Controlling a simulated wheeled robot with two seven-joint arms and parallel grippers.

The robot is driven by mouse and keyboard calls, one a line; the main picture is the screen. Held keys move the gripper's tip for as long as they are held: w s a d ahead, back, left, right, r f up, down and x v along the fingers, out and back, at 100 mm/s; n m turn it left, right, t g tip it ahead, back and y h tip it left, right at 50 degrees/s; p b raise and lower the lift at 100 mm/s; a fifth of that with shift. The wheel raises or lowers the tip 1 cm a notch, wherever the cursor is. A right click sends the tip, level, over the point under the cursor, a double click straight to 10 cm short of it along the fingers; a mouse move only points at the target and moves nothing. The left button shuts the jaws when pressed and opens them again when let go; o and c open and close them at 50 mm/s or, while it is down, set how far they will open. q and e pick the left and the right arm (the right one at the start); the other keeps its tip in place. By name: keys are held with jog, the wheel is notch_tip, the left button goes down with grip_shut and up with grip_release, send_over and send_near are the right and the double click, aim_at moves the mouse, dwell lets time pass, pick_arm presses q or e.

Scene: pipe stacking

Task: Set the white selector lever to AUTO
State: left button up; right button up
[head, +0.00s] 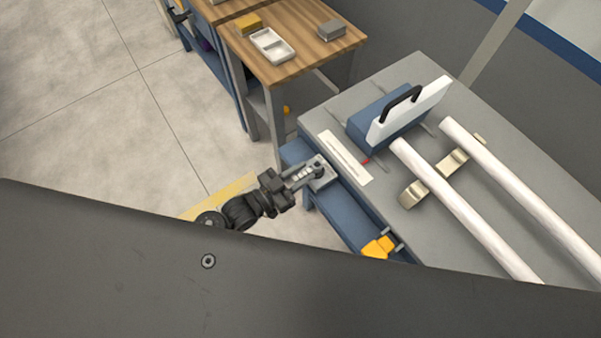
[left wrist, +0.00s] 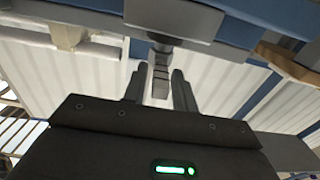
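My left gripper (head: 304,174) reaches the box from the left. In the left wrist view its fingers (left wrist: 158,88) are apart, one on each side of the lever, with a gap visible. I cannot tell whether either finger touches it. No AUTO mark is readable. My right gripper is not in view.
The bench (head: 400,235) carries two white pipes (head: 465,205) on metal supports and a blue block with a white plate (head: 425,105) and black handle. A yellow part (head: 378,247) is at its front edge. A wooden table (head: 300,60) stands behind.

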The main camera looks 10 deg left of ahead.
pick_arm(q)
jog(key=shift+o, duration=0.4)
jog(key=shift+s, duration=0.1)
jog(key=shift+s+a+f, duration=0.15)
jog(key=shift+s+a, duration=0.05)
jog(key=b+v, duration=0.2)
jog(key=v, duration=0.8)
jog(key=shift+a, duration=0.1)
